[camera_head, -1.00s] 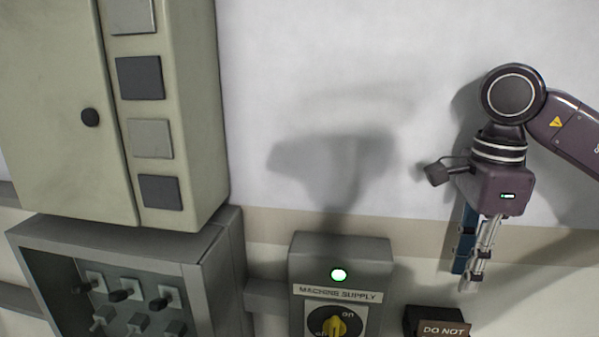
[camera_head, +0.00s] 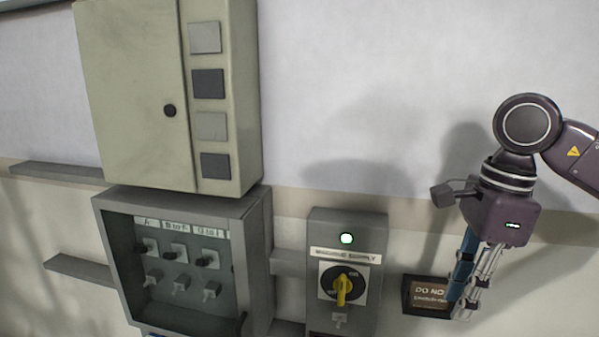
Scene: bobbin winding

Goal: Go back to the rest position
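My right gripper (camera_head: 457,308) hangs at the right, fingers pointing down and slightly left. It is in front of the wall, right of the grey supply switch box (camera_head: 318,225), and apart from it. Its blue and grey fingers overlap from this side, so I cannot tell whether they are open or shut. No held object shows between them. The box has a lit green lamp (camera_head: 347,239) and a yellow rotary knob (camera_head: 344,289), which stands about upright. My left gripper is not in view.
A small dark box with a "DO NO..." sign (camera_head: 430,291) is partly behind the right fingers. A beige cabinet (camera_head: 140,100) hangs at the upper left. Below it is an open grey panel (camera_head: 125,265) with several switches. The upper middle wall is bare.

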